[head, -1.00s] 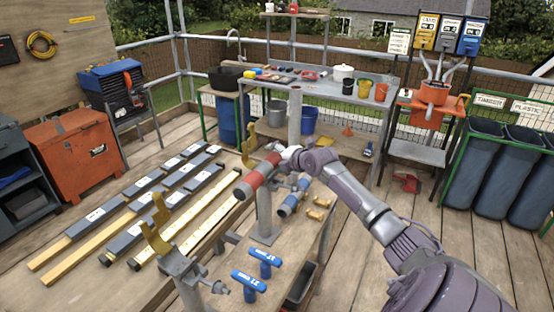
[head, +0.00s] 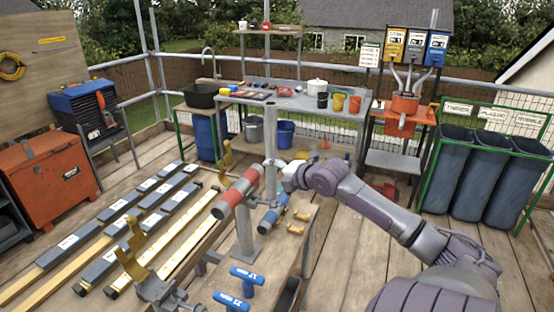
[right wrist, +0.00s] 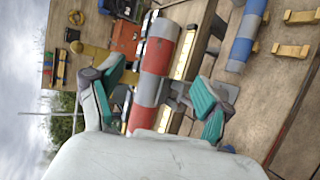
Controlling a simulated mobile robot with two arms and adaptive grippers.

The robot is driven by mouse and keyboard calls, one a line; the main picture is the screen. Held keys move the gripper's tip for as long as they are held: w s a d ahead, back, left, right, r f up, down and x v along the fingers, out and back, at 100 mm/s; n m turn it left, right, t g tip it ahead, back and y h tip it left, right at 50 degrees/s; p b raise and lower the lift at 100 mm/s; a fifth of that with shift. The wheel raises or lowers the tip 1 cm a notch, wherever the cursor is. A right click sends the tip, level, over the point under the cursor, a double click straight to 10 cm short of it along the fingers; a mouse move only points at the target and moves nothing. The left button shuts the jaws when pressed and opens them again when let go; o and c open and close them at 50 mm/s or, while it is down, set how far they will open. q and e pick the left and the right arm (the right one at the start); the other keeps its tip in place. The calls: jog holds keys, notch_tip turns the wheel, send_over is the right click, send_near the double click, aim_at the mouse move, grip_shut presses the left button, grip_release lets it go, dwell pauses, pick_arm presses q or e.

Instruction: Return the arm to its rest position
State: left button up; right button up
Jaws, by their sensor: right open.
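My right gripper (head: 274,170) is beside the far end of a red and grey banded cylinder (head: 238,193). In the right wrist view my right gripper (right wrist: 157,98) has its two teal-padded fingers spread wide apart. The banded cylinder (right wrist: 156,72) shows beyond and between them; I cannot tell whether any pad touches it. The cylinder appears supported at a grey post (head: 244,228) above the bench. My right arm (head: 375,212) reaches out from the lower right. My left gripper is not in view.
A blue and grey cylinder (head: 272,217) lies on the bench, with yellow cradles (head: 296,230) beside it. Blue T-shaped handles (head: 247,274) stand at the front. Yellow forks (head: 132,243) rise at left. Bins (head: 486,185) stand at right. Floor right of the bench is clear.

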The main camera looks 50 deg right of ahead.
jog(key=shift+s+r, duration=0.1)
jog(key=shift+s, duration=0.15)
jog(key=s+d+f+m+g+h, duration=0.1)
jog(key=s+f+m, duration=0.25)
jog(key=f, duration=0.65)
jog(key=s+d+f+m+g, duration=0.1)
jog(key=s+f+m+g, duration=0.2)
jog(key=f, duration=0.7)
jog(key=s+d+f+m+h, duration=0.1)
jog(key=s+d+f+m, duration=0.2)
jog(key=f, duration=0.7)
jog(key=s+a+f+m+g, duration=0.1)
jog(key=s+a+f, duration=0.25)
jog(key=f, duration=0.25)
jog(key=s+a+f+m+g, duration=0.1)
jog(key=s+a+f+g, duration=0.15)
jog(key=s+f, duration=0.3)
jog(key=s+a+f+m+g+y, duration=0.2)
jog(key=s+a+f+m, duration=0.1)
jog(key=s+a+f, duration=1.15)
jog(key=s+a+f+m+g+y, duration=0.1)
jog(key=s+a+f, duration=0.2)
jog(key=a, duration=0.6)
jog(key=s+a+f+g+y, duration=0.1)
jog(key=s+a+f, duration=0.3)
jog(key=s+a, duration=0.3)
jog(key=shift+a+m, duration=0.35)
jog(key=shift+a, duration=0.7)
